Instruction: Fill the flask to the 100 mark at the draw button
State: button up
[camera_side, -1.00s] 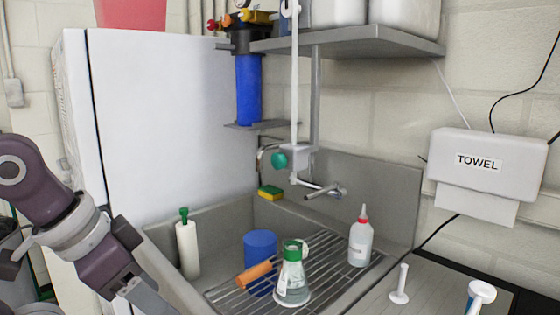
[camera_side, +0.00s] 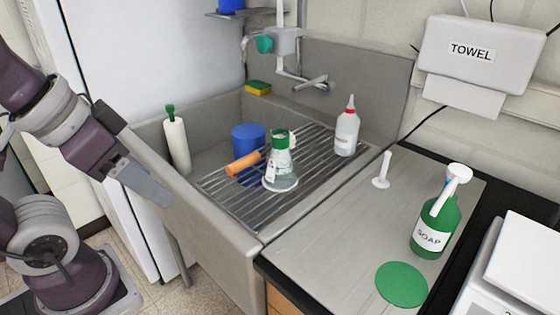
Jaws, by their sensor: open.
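The flask (camera_side: 281,178) is a clear conical vessel with a green band at its neck, standing upright on the wire rack in the sink. Some clear liquid seems to lie low in it; its marks are too small to read. A white box with a round teal knob (camera_side: 264,43) is mounted above the sink; I cannot tell whether this knob is the draw button. A metal spout (camera_side: 312,83) is below and right of it. My gripper (camera_side: 157,190) is open and empty, outside the sink's left front wall, well apart from the flask.
Around the flask are a blue cylinder (camera_side: 249,141), an orange handle (camera_side: 243,163) and a red-tipped bottle (camera_side: 347,130). A green-topped white bottle (camera_side: 176,143) stands at the sink's left. Soap (camera_side: 436,226) and a green disc (camera_side: 402,284) are on the right counter.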

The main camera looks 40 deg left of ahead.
jog(key=shift+c, duration=0.5)
jog(key=c, duration=0.7)
jog(key=w+r+n, duration=0.2)
jog(key=r, duration=0.1)
jog(key=w+r+n+y, duration=0.1)
jog(key=w+r+n, duration=0.1)
jog(key=w+r, duration=0.1)
jog(key=w+a+r+n+y, duration=0.1)
jog(key=w+r+n, duration=0.1)
jog(key=r, duration=0.2)
jog(key=shift+w+a+r, duration=0.1)
jog(key=shift+w+r, duration=0.15)
jog(key=shift+r, duration=0.1)
grip_shut()
jog(key=w+r+n+y, duration=0.2)
jog(key=w+r+n, duration=0.6)
jog(key=r+n, duration=0.2)
jog(key=shift+w+r+n+y, duration=0.2)
jog(key=shift+r+n+y, duration=0.1)
jog(key=shift+r+n, duration=0.1)
